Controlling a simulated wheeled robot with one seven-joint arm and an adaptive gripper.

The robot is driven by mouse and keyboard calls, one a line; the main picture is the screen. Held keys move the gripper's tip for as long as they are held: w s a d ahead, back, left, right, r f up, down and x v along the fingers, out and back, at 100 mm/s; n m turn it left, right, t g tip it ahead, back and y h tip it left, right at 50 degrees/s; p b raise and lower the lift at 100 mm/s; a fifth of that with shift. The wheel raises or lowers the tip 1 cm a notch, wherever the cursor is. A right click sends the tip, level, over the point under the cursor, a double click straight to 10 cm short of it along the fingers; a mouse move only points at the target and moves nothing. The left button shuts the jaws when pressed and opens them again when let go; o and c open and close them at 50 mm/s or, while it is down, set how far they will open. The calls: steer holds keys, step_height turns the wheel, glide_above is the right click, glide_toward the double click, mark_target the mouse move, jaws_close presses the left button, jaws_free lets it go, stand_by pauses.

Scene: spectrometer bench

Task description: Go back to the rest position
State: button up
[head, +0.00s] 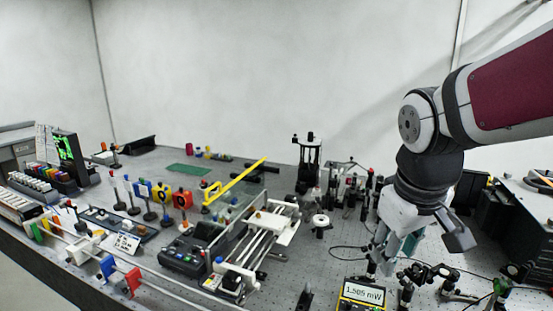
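My gripper (384,262) hangs from my arm at the right of the head view, pointing down over the optical bench (280,178). Its fingers are low, just behind the power meter (362,293), whose display reads 1.505 mW. The fingertips are small and partly lost among the optics, so I cannot tell whether they are apart or touch anything.
Optic mounts (415,280) stand close to the right of my gripper. A black box (520,225) is at the far right. A white rail stage (270,225), a yellow bar (240,180) and a dark control box (185,258) lie to the left. The air above the bench's left is clear.

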steer(key=s+r+m+t+y, duration=0.1)
steer(key=s+r+m+t, duration=0.1)
steer(key=s, duration=1)
steer(key=shift+a+r+m, duration=0.3)
steer(key=shift+r+m, duration=0.05)
steer(key=shift+m, duration=0.55)
steer(key=shift+w, duration=0.1)
